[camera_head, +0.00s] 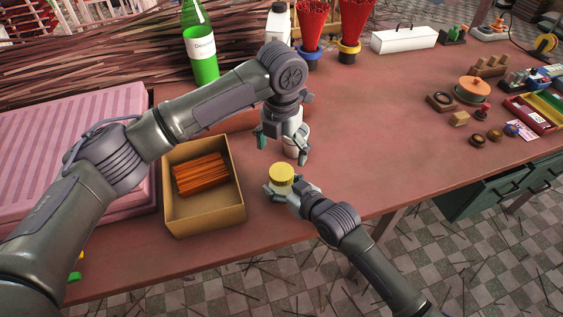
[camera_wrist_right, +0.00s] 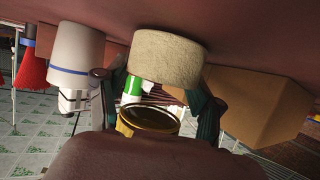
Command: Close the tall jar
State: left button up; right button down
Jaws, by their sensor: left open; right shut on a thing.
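A round yellow lid (camera_head: 282,174) sits in my right gripper (camera_head: 291,193), near the front edge of the table. In the right wrist view, which is upside down, the lid (camera_wrist_right: 147,118) shows its dark hollow side between the fingers. I cannot tell whether the two views show the same jar.
An open cardboard box (camera_head: 206,222) with orange sticks stands left of the grippers. A white container with a blue band (camera_wrist_right: 76,60) shows in the wrist view. A green bottle (camera_head: 201,62) and incense bundles stand behind.

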pick_arm(q)
notch_tip(320, 180, up, 6)
jog(key=shift+f, duration=0.1)
pick_arm(e)
jog(key=shift+c, duration=0.4)
grip_release()
jog(key=shift+s+d, duration=0.1)
jog(key=v, duration=1.1)
jog(key=shift+s+d+r, duration=0.1)
jog(key=shift+s+d, duration=0.15)
jog(key=shift+s, duration=0.05)
